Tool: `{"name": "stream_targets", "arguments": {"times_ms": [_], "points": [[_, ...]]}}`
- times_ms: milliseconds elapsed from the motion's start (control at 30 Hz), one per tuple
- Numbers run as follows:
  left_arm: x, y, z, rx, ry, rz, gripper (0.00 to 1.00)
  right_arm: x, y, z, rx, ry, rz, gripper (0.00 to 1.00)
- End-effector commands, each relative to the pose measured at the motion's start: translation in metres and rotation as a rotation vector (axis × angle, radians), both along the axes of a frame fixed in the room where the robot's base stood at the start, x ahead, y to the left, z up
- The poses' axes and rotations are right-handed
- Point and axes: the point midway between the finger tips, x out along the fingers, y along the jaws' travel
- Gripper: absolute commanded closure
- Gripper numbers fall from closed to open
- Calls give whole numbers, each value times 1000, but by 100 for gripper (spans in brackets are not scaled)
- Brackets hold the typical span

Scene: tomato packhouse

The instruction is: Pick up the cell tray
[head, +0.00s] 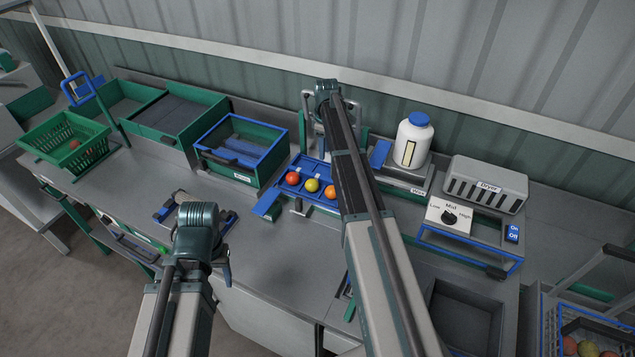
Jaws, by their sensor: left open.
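The cell tray (304,163) is blue and sits on the grey bench near the middle. Red, yellow and orange tomatoes lie in its visible cells. My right arm crosses in front of its right end and hides that part. My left gripper (204,222) is open, in front and to the left of the tray, apart from it. Its fingers are mostly hidden behind its wrist. My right gripper (328,92) is beyond the tray near the back wall; its jaw opening is unclear.
A green-framed bin (243,172) stands left of the tray. A green basket (65,140) is at far left. A white bottle (413,142), dryer box (487,184) and dial panel (449,214) stand to the right. The bench front (290,245) is largely clear.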

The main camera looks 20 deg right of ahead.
Motion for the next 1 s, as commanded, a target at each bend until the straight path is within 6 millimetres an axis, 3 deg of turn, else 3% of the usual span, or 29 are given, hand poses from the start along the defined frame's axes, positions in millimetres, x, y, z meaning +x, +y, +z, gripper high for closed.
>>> {"name": "stream_targets", "arguments": {"times_ms": [33,433,833,1000], "points": [[0,0,-12,0,0,-1,43,0,0,-12,0,0,0,60],[0,0,-67,1,0,-6,43,0,1,-67,0,0,0,60],[0,0,-77,1,0,-4,43,0,0,-78,0,0,-1,60],[0,0,-92,1,0,-4,43,-2,0,-92,0,0,-1,60]]}}
